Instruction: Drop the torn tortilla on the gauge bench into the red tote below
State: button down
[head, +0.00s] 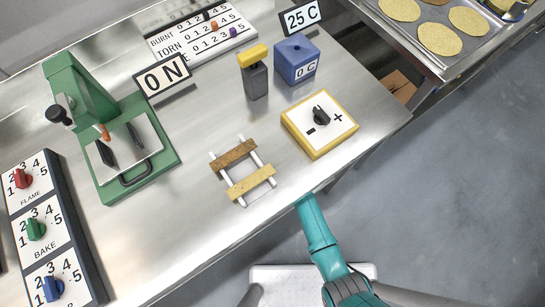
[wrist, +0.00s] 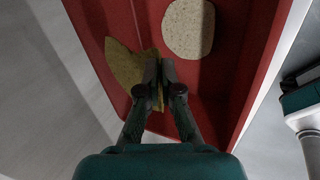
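In the wrist view my gripper (wrist: 160,72) is over the inside of the red tote (wrist: 105,55). Its fingertips are close together on an olive-yellow tortilla piece (wrist: 127,66). The piece spreads out to the left of the fingers, and a strip of it shows between them. A paler, speckled tortilla (wrist: 188,28) with a rounded outline lies in the tote, above and right of the fingertips. The fingers hide part of the held piece. In the head view my arm reaches down by the bench's front edge, and the gripper and tote are out of sight.
The steel bench (head: 205,150) carries a green press (head: 85,90), a yellow-edged dial box (head: 320,123), a wooden-slat gauge (head: 240,172) and a blue box (head: 295,60). A tray of round tortillas (head: 440,38) stands at the upper right. Grey floor is open on the right.

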jog(key=shift+f, duration=1.55)
jog(key=c, duration=1.2)
grip_release()
jog(key=shift+c, duration=0.2)
jog(key=v, duration=0.7)
jog(key=shift+r, duration=0.2)
jog(key=shift+d, duration=0.15)
